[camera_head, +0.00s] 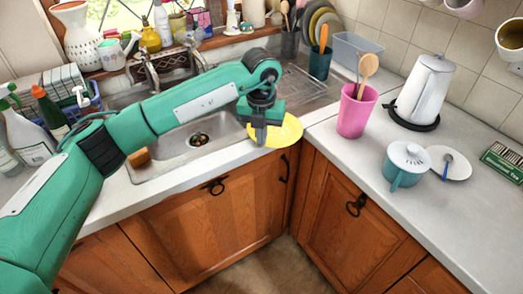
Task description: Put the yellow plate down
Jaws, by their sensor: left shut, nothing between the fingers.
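The yellow plate (287,131) is at the front right edge of the sink, by the corner of the counter. Part of it is hidden behind my left gripper. My left gripper (261,140) points down in front of the plate and is shut with nothing between its fingers. I cannot tell whether its outside touches the plate. My right gripper is not in the view.
The metal sink (185,138) lies behind my left arm. A pink cup (353,113) with wooden spoons, a white kettle (424,90) and a teal lidded pot (402,168) stand on the right counter (345,160).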

